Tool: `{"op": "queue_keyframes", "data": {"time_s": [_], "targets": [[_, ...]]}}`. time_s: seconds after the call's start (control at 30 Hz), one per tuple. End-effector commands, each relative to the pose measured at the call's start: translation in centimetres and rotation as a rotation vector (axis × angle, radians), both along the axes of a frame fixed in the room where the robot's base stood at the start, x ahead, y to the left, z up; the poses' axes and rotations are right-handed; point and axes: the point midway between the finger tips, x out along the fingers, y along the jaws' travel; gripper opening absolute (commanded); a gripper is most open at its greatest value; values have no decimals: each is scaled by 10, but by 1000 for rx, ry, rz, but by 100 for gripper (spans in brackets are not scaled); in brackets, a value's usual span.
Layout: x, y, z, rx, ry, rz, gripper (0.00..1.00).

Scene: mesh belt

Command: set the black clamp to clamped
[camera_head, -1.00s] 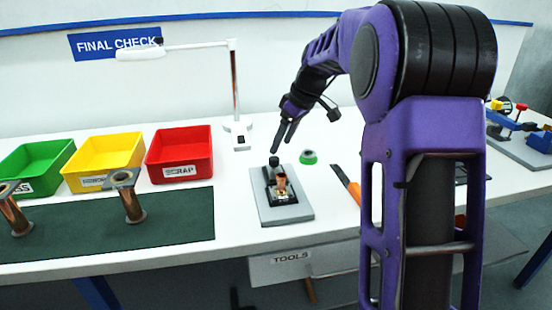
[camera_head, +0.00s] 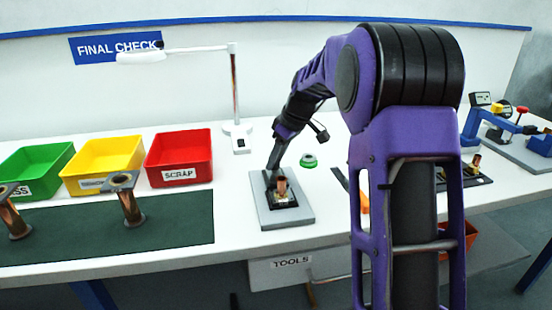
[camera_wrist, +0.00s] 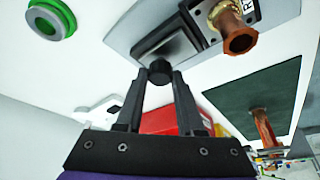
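The black clamp (camera_head: 270,180) is on a grey plate (camera_head: 300,214) on the bench, beside a copper part (camera_head: 281,186). In the wrist view the clamp's dark body (camera_wrist: 170,46) ends in a round black knob (camera_wrist: 160,72). My gripper (camera_head: 270,168) reaches down to the clamp from above. In the wrist view my gripper (camera_wrist: 160,76) has one finger on each side of the knob, very close to it. I cannot tell whether the fingers press on it. The copper part (camera_wrist: 236,32) is right of the clamp, apart from my fingers.
A green ring (camera_head: 308,160) lies behind the plate. An orange-handled tool (camera_head: 362,200) lies to the right, partly behind my arm. Red (camera_head: 180,160), yellow (camera_head: 103,165) and green (camera_head: 36,170) bins stand left. A lamp (camera_head: 236,132) stands at the back.

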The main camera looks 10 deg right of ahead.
Motion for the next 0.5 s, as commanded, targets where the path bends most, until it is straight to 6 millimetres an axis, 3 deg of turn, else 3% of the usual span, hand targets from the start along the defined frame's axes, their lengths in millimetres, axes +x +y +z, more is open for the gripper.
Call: {"op": "queue_keyframes", "data": {"time_s": [0.03, 0.1, 0.5], "targets": [[0, 0, 0, 0, 0, 0, 10], [0, 0, 0, 0, 0, 0, 0], [0, 0, 1, 1, -1, 0, 0]]}}
